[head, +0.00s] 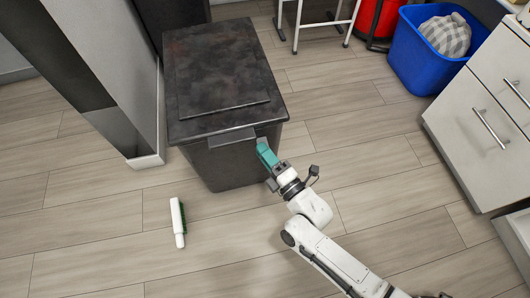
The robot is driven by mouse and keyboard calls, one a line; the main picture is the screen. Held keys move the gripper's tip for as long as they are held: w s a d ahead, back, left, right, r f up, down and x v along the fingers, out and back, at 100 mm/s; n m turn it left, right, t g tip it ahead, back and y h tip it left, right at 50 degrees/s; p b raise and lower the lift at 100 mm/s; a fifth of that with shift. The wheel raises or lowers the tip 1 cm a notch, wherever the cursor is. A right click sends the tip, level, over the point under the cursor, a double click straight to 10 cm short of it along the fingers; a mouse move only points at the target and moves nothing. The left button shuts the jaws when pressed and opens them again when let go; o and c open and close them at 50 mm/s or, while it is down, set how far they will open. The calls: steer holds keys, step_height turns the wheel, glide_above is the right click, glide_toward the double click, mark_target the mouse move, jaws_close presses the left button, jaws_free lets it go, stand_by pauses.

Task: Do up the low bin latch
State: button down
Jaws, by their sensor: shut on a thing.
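The low bin (216,70) is a dark, mottled box on the floor with its lid down. A grey flap-like latch (231,138) sticks out at the top of its front face. My gripper (263,146), with teal fingers, is at the right end of this latch, close against the bin front. It is shut on what appears to be the latch; the fingers hide the exact contact. I cannot tell whether the latch is fastened.
A white and green brush (179,222) lies on the floor in front of the bin. A grey cabinet side stands at the left. A blue tub (416,62) holding a checked bag and a white drawer unit (477,127) stand at the right. The floor between is clear.

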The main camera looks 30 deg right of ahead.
steer(key=shift+s+r+p, duration=0.1)
steer(key=shift+r+p, duration=0.1)
steer(key=shift+p, duration=0.65)
steer(key=r+g+p, duration=0.1)
steer(key=p, duration=0.3)
steer(key=shift+m, duration=0.3)
steer(key=r+g+p, duration=0.1)
steer(key=g+p, duration=0.1)
steer(key=p, duration=0.3)
steer(key=r+m+g+p, duration=0.1)
steer(key=g+p, duration=0.1)
steer(key=p, duration=0.3)
steer(key=shift+s+p, duration=0.15)
steer(key=shift+p, duration=0.15)
steer(key=g+p, duration=0.1)
steer(key=p, duration=0.1)
steer(key=m+g+p, duration=0.1)
steer(key=shift+r+p, duration=0.35)
steer(key=shift+w+r+m+g+p, duration=0.15)
steer(key=shift+g+p, duration=0.25)
steer(key=shift+g, duration=0.2)
steer(key=shift+w+r+m+g+p, duration=0.15)
steer(key=shift+g+p, duration=0.2)
steer(key=shift+g, duration=0.25)
steer(key=shift+d+f, duration=0.1)
steer(key=c, duration=1.1)
jaws_free()
steer(key=shift+o, duration=0.3)
steer(key=shift+w, duration=0.1)
